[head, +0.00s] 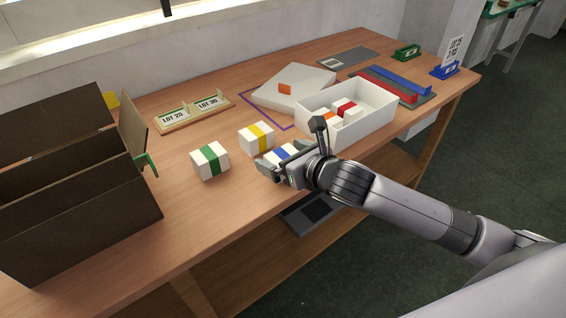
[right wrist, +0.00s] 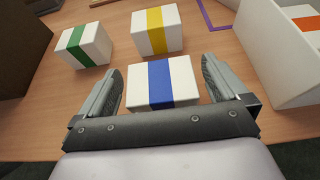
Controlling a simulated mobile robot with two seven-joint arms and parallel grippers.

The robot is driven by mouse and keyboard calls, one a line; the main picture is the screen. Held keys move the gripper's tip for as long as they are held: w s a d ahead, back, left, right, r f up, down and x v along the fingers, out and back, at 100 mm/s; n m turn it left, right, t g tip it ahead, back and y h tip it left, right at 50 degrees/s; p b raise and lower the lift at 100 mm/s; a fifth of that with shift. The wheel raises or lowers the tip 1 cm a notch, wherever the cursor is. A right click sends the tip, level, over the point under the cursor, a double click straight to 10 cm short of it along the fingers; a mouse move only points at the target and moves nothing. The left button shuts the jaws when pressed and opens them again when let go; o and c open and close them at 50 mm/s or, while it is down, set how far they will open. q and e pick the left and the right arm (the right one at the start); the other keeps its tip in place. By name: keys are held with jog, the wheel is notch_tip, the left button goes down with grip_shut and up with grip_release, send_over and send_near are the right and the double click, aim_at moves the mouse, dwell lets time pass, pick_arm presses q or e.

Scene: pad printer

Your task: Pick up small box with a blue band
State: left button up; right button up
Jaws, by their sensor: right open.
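The small white box with a blue band (right wrist: 160,82) sits on the wooden table between the spread fingers of my right gripper (right wrist: 162,88) in the right wrist view. In the head view the same box (head: 281,154) is partly hidden behind the right gripper (head: 278,169). The right gripper is open, with one finger on each side of the box and gaps visible. Whether it touches the box anywhere cannot be told. My left gripper is not in view.
A yellow-banded box (head: 257,138) and a green-banded box (head: 210,160) stand close by. A white open carton (head: 372,122) holding banded boxes is at the right. A brown divided bin (head: 95,240) is at the left. A label rack (head: 180,115) stands behind.

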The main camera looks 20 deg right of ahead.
jog(key=shift+w+a, duration=0.1)
jog(key=shift+w, duration=0.15)
jog(key=c, duration=1)
